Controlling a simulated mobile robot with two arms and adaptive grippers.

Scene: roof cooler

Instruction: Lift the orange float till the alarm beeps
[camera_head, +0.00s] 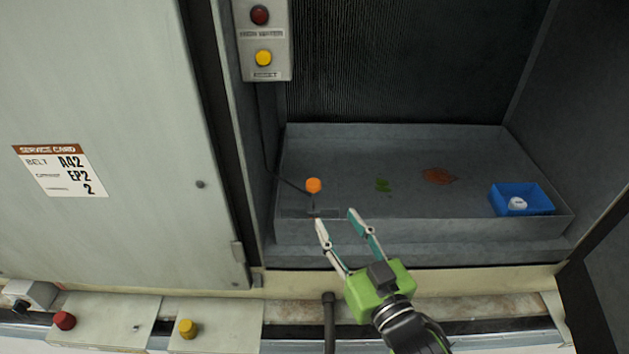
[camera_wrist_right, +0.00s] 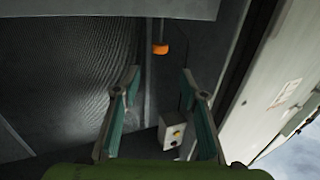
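The orange float (camera_head: 314,185) sits on a thin stem near the front left of the grey sump tray (camera_head: 340,232). My right gripper (camera_head: 336,215) is open and empty just in front of the tray's front wall, its fingertips short of the float. In the right wrist view the float (camera_wrist_right: 160,48) shows beyond and between the open fingers (camera_wrist_right: 158,78). The alarm box (camera_head: 265,40) hangs at the upper left of the opening, with a dark red lamp (camera_head: 260,15) and a yellow reset button (camera_head: 263,58). My left gripper is not in view.
A blue box (camera_head: 521,199) with a white item stands at the tray's right end. A green patch (camera_head: 383,185) and an orange-brown patch (camera_head: 438,176) lie in the tray. The cabinet door (camera_head: 110,130) with a service card (camera_head: 60,171) borders the left.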

